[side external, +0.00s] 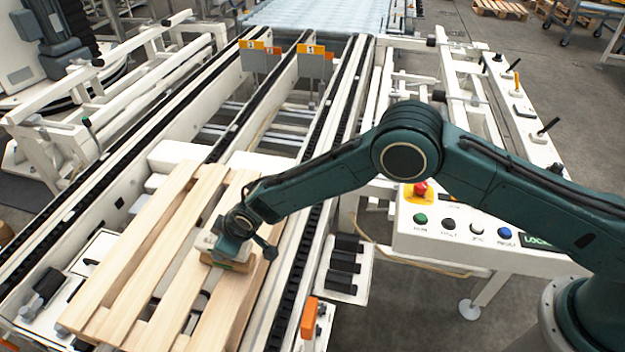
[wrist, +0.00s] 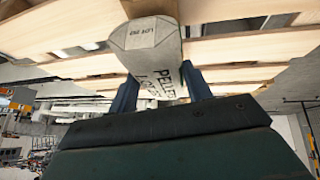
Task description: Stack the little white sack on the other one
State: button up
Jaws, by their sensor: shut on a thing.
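A little white sack (wrist: 150,42) with dark printed lettering is between the two blue fingers of my gripper (wrist: 160,86) in the wrist view. The fingers are shut on its sides. In the side external view my gripper (side external: 232,246) is low over the pallet, and the pale sack (side external: 206,240) shows partly beside it.
The wooden slatted pallet (side external: 117,288) lies on the conveyor between white rails. An orange block (side external: 309,318) stands at its near right. A control panel (side external: 470,235) with coloured buttons is at the right. Bare slats are free left of my gripper.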

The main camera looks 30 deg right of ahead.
jog(key=shift+f, duration=0.6)
dwell(0.6)
jog(key=o, duration=1.5)
jog(key=shift+r, duration=0.2)
jog(key=shift+r, duration=3.25)
jog(key=shift+r, duration=0.1)
